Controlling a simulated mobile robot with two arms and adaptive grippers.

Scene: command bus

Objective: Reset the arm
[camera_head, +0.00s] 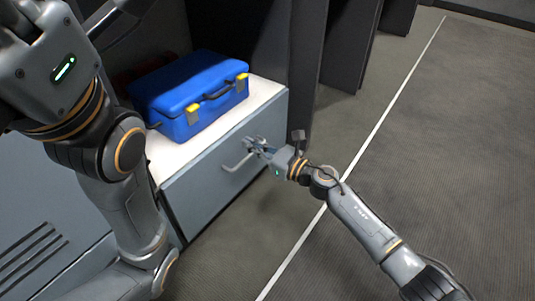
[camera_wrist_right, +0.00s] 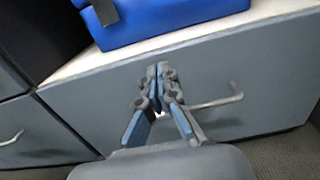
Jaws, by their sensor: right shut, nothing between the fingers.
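My right gripper (camera_head: 256,146) is at the front of a grey drawer (camera_head: 205,192), close to the right end of its bar handle (camera_head: 238,162). In the right wrist view my right gripper (camera_wrist_right: 160,76) is shut with nothing between its fingertips. The handle (camera_wrist_right: 215,103) runs to the right beside and partly behind the fingers there. I cannot tell whether the fingers touch it. The drawer looks closed. My left arm fills the left of the head view, but its gripper is not visible.
A blue toolbox (camera_head: 188,92) with yellow latches stands on the white cabinet top (camera_head: 262,92). Dark upright panels (camera_head: 345,40) rise behind the cabinet. A second handle (camera_wrist_right: 12,138) is on the left in the wrist view. The floor (camera_head: 450,150) on the right is clear.

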